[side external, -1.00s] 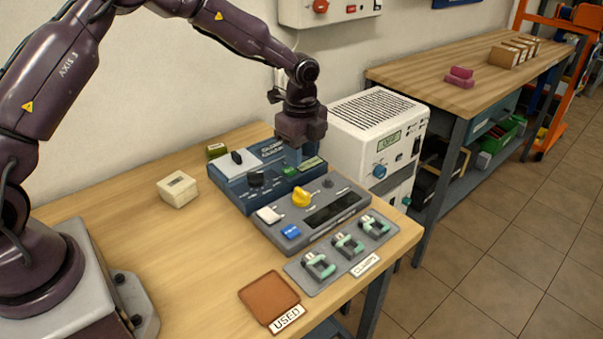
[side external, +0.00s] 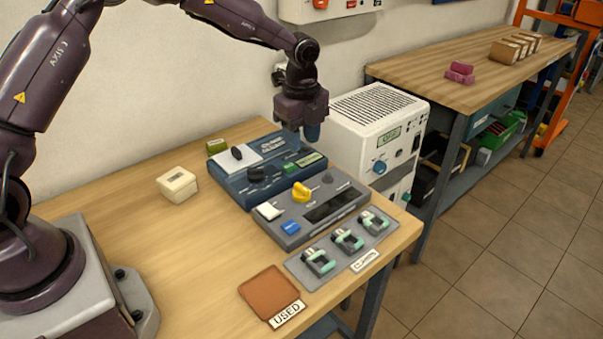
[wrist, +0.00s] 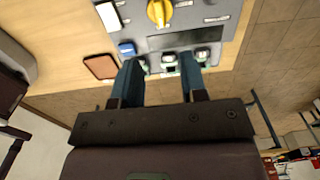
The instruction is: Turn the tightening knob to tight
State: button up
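A blue console (side external: 232,185) stands at the back of the wooden bench. It carries a round black knob (side external: 256,174) and a black upright handle (side external: 237,152) on a pale plate. A grey console (side external: 290,240) in front carries a yellow knob (side external: 301,192), which also shows at the top of the wrist view (wrist: 159,12). The lettering is too small to tell which knob is the tightening one. My gripper (side external: 302,132) hangs above the right back of the blue console, touching nothing visible. In the wrist view its blue fingers (wrist: 161,68) are apart with nothing gripped between them.
A mat with several green-and-grey clamps (side external: 347,240) and a brown tray (side external: 268,292) marked USED lie in front. A cream box (side external: 177,185) sits left of the consoles. A white power unit (side external: 372,130) stands close right of my gripper. The left front bench is clear.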

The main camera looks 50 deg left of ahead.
aim_at(301, 187)
notch_tip(301, 187, down, 12)
dwell(0.4)
